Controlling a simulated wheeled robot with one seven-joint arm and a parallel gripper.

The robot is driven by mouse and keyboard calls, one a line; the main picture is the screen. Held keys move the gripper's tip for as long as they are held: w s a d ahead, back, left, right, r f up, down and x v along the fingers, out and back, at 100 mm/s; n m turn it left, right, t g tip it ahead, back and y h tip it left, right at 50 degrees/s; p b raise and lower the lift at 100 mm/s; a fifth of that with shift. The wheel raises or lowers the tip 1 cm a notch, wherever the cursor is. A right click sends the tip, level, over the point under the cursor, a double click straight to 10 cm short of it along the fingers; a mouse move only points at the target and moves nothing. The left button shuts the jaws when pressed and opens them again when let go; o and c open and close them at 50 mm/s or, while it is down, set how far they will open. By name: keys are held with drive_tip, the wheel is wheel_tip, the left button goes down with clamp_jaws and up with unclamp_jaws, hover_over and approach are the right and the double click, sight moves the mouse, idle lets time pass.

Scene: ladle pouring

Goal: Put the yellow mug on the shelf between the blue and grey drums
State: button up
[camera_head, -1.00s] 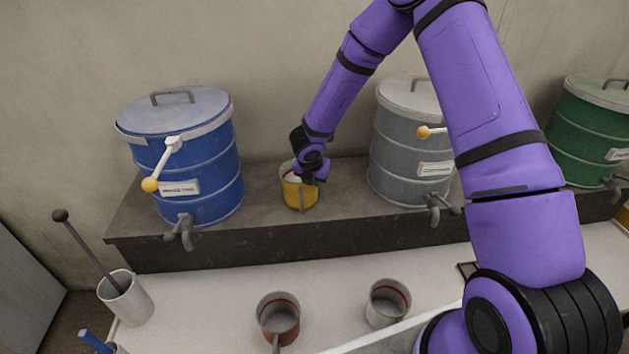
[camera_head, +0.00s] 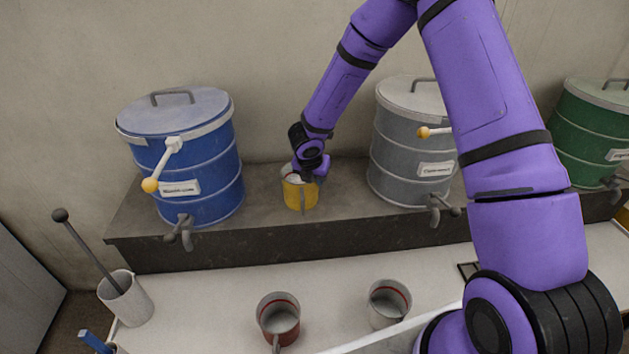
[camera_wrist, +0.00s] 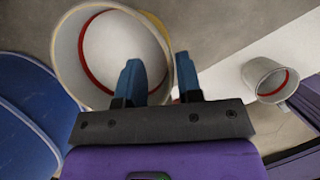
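The yellow mug (camera_head: 300,196) stands upright on the dark shelf (camera_head: 250,239), between the blue drum (camera_head: 195,160) and the grey drum (camera_head: 398,150), apart from both. Its handle faces the front. My gripper (camera_head: 305,177) is at the mug's rim, seen from behind its wrist in the head view. In the wrist view the mug's pale inside with a red ring (camera_wrist: 110,50) shows beside my gripper (camera_wrist: 158,72). One blue finger reaches over the mug's opening and the other is outside its wall. The fingers are apart, with a visible gap around the rim.
A red mug (camera_head: 278,318) and a grey-white mug (camera_head: 388,303) stand on the white counter below. A holder (camera_head: 127,299) with a dark-knobbed rod is at left. A green drum (camera_head: 585,135) is at right. Drum taps overhang the shelf's front edge.

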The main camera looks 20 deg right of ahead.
drive_tip(key=v, duration=0.9)
drive_tip(key=shift+r, duration=0.3)
wheel_tip(320, 180, up, 18)
drive_tip(key=s+a+n+t+y, duration=0.1)
drive_tip(key=n+t+y, duration=0.35)
drive_tip(key=n, duration=1.05)
drive_tip(key=s+r+n+y, duration=0.1)
drive_tip(key=s+r+n, duration=0.8)
drive_tip(key=s+n, duration=0.3)
drive_tip(key=s+d+r+n+g+h, duration=0.1)
drive_tip(key=s+d+n, duration=0.4)
drive_tip(key=s+n, duration=0.3)
drive_tip(key=s+d+n+g+h, duration=0.2)
drive_tip(key=s+d+n, duration=0.3)
drive_tip(key=s, duration=0.8)
drive_tip(key=n, duration=0.3)
drive_tip(key=shift+s+d+r+n, duration=0.15)
drive_tip(key=shift+s+r+n, duration=0.15)
drive_tip(key=shift+r, duration=0.1)
